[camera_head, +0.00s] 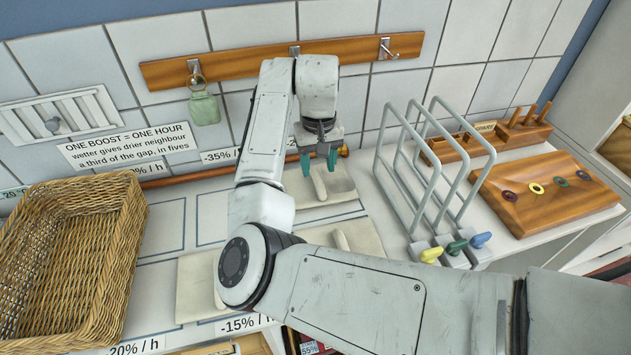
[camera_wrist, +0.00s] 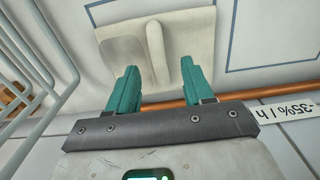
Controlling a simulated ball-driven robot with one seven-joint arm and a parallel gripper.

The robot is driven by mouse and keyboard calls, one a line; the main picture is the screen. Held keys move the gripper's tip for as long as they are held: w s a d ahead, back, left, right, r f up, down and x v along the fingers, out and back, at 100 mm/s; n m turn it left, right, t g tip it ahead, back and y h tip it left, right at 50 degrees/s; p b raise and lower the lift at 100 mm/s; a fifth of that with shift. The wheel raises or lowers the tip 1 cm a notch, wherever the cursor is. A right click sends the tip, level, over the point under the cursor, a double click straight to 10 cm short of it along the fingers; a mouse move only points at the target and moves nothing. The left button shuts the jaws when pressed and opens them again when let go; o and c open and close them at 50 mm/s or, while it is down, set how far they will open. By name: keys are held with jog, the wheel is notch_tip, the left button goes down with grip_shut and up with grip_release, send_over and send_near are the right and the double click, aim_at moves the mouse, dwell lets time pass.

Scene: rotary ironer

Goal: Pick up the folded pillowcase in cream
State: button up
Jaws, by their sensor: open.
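A folded cream cloth, likely the pillowcase (camera_head: 338,186), lies flat at the back of the white counter with a raised ridge on top. It also shows in the wrist view (camera_wrist: 187,42), its upright ridge (camera_wrist: 156,48) between the fingers. My gripper (camera_head: 320,165) is open above this cloth, its teal fingers (camera_wrist: 158,82) on either side of the ridge. I cannot tell whether they touch it. Similar folded cream cloths lie nearer: one (camera_head: 360,238) in front and another (camera_head: 195,285) to the left, partly hidden by my arm.
A wicker basket (camera_head: 118,215) stands at the left. A grey wire rack (camera_head: 381,165) stands just right of the cloth, with coloured levers (camera_head: 457,247) in front. A wooden board with rings (camera_head: 545,212) is further right. The tiled wall and a hook rail (camera_head: 240,62) are close behind.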

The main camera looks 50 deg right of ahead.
aim_at(319, 183)
jog(key=shift+s+f+p, duration=0.2)
jog(key=shift+f+p, duration=0.3)
jog(key=shift+f, duration=2.1)
grip_shut()
